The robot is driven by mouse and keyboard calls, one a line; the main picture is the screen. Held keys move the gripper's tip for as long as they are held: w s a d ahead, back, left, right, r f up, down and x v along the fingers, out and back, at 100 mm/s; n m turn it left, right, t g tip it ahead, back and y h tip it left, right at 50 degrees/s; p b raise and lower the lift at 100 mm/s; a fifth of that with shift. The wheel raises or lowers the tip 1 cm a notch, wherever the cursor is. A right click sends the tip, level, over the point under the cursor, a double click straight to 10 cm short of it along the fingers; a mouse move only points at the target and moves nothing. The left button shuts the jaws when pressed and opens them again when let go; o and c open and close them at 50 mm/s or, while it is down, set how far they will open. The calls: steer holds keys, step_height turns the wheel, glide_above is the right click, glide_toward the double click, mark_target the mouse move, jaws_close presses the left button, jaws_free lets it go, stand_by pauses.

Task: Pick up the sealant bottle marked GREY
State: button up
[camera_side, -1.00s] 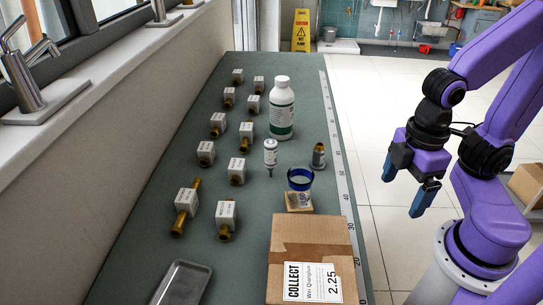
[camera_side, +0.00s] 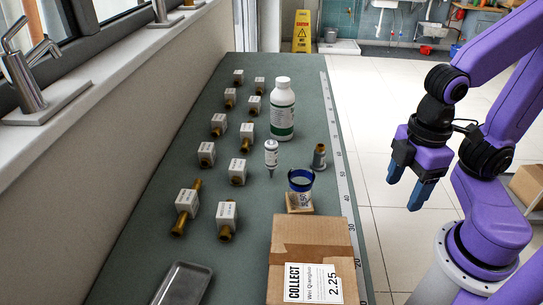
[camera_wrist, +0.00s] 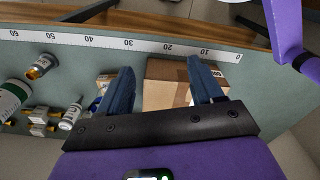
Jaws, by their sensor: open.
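A small white bottle with a dark-tipped nozzle pointing down (camera_side: 271,153) stands near the middle of the bench. It also shows in the wrist view (camera_wrist: 70,117), left of my fingers. A larger white bottle with a green-banded label (camera_side: 282,112) stands behind it and is partly cut off at the left edge of the wrist view (camera_wrist: 14,93). I cannot read GREY on either label. My gripper (camera_side: 406,184) is open and empty, off the right side of the bench and apart from both bottles. In the wrist view its two fingers (camera_wrist: 160,80) point toward the cardboard box.
A cardboard box (camera_side: 312,238) sits at the bench's near right. A blue-rimmed cup (camera_side: 301,190) and a brass-ended fitting (camera_side: 319,156) stand near the ruler strip (camera_side: 347,190). Several tagged brass fittings (camera_side: 227,213) line the left. A grey tray (camera_side: 183,284) lies in front.

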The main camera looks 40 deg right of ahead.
step_height(320, 180, up, 4)
steer(key=n+t+h, duration=1.1)
steer(key=n+h, duration=0.2)
steer(key=h, duration=0.2)
glide_above(270, 153)
steer(key=v, duration=0.6)
step_height(270, 153, down, 15)
steer(key=shift+d+f, duration=0.15)
steer(key=shift+f, duration=0.05)
steer(key=shift+w+d+f, duration=0.1)
steer(key=shift+w+d, duration=0.25)
steer(key=shift+d, duration=0.1)
steer(key=shift+x, duration=3.15)
